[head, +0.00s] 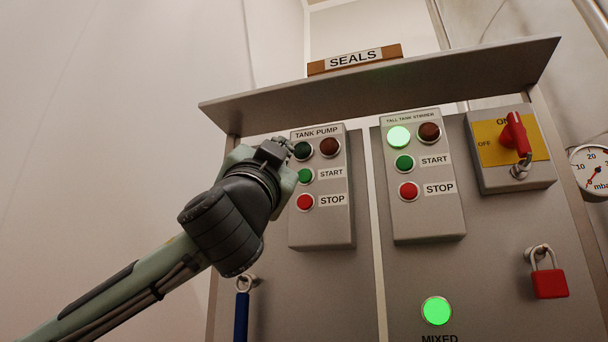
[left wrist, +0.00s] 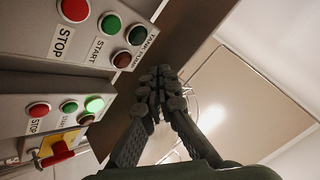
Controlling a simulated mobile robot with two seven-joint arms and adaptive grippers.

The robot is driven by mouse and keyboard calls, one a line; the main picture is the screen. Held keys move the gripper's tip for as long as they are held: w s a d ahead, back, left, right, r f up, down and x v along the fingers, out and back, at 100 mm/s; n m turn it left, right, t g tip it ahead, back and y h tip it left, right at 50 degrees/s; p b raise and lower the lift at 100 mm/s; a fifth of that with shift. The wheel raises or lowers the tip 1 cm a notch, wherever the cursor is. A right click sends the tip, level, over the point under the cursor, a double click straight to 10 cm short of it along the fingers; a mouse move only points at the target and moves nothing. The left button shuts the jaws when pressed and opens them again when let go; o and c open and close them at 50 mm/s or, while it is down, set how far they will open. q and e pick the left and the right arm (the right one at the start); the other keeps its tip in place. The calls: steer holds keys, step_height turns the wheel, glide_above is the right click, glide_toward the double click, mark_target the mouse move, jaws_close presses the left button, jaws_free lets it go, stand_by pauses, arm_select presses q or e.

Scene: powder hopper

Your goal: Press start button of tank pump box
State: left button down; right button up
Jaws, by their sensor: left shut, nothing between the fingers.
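The tank pump box (head: 324,228) is a grey panel box. Its green START button (head: 305,175) sits above a red STOP button (head: 305,202). Its green lamp (head: 302,150) and red lamp (head: 329,147) are dark. My left gripper (head: 284,147) is shut and empty, with its tips at the box's upper left edge, beside the green lamp and above START. Whether it touches the box cannot be told. In the left wrist view, the START button (left wrist: 110,24) lies to the left of the shut left gripper (left wrist: 161,76). My right gripper is out of view.
The tall tank stirrer box (head: 428,220) stands to the right, its green lamp (head: 398,137) lit. A shelf (head: 390,82) overhangs the boxes. A blue-handled item (head: 242,312) hangs below.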

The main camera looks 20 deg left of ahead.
mark_target(305, 176)
arm_select(q)
steer(key=shift+w+d+p, duration=0.1)
steer(key=shift+w+p, duration=1.15)
steer(key=shift+w, duration=3.05)
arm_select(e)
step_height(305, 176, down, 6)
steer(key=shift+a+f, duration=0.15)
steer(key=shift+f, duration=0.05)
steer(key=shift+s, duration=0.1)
arm_select(q)
steer(key=shift+w, duration=0.1)
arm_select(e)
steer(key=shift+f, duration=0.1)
arm_select(q)
steer(key=shift+w, duration=0.35)
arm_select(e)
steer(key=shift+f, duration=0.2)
arm_select(q)
steer(key=shift+b, duration=0.3)
